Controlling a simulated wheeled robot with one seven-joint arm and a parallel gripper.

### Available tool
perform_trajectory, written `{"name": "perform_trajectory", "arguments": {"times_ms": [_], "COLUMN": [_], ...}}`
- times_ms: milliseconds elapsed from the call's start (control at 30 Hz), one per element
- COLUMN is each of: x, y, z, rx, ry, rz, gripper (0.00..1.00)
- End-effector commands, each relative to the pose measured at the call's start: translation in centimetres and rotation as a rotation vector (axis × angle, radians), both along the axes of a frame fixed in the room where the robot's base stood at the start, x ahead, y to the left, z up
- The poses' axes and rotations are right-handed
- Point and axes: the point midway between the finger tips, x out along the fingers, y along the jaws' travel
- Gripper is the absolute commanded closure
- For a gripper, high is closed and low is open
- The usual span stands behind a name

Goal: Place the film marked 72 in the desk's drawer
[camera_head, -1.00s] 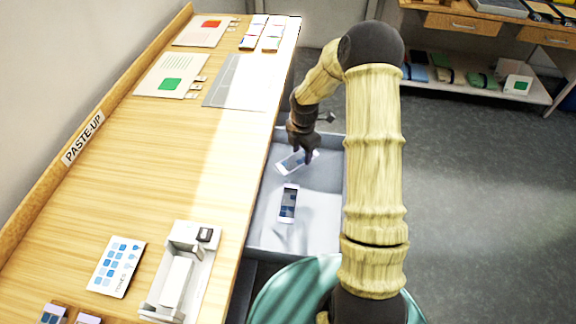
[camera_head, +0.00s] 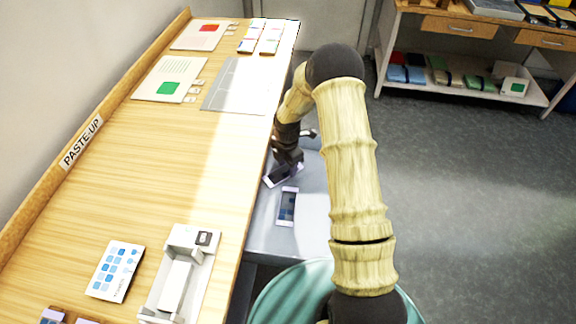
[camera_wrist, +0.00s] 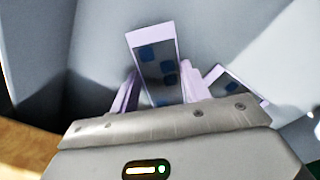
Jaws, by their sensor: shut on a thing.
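My gripper (camera_head: 287,164) is low over the open grey drawer (camera_head: 262,236) at the desk's right side. It is shut on a white-edged film strip (camera_head: 281,177), which is tilted and near the drawer's desk side. In the wrist view this film (camera_wrist: 158,66) stands out between the two pale fingers, with dark blue frames showing. A second, similar film (camera_head: 287,207) lies in the drawer nearer to me. Another film also shows beside the right finger in the wrist view (camera_wrist: 236,88). No number can be read on either film. Whether the held film touches the drawer floor is unclear.
The wooden PASTE-UP desk (camera_head: 150,165) fills the left, its edge close beside my gripper. A white device (camera_head: 180,278) and a blue-patterned card (camera_head: 116,270) lie on it. A teal round seat (camera_head: 275,295) stands at the drawer's near end. Shelves (camera_head: 465,85) are at the back right.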

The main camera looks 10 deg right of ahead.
Motion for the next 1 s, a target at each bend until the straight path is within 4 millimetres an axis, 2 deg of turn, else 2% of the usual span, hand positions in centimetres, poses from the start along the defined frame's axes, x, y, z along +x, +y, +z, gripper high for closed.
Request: {"name": "perform_trajectory", "arguments": {"times_ms": [33,400,433,533,833,1000], "x": [-0.1,-0.2,-0.1,-0.1,-0.1,-0.1], "y": [-0.2,-0.3,-0.3,-0.3,-0.3,-0.3], "z": [-0.6,-1.0,-1.0,-0.9,-0.8,0.3], "rx": [-0.002,-0.002,-0.002,-0.001,-0.001,-0.001], "ry": [0.004,0.004,0.004,0.003,0.003,0.001], "rz": [-0.003,-0.003,-0.003,-0.003,-0.003,-0.003], "gripper": [0.75,0.75,0.52,0.32,0.32,0.32]}}
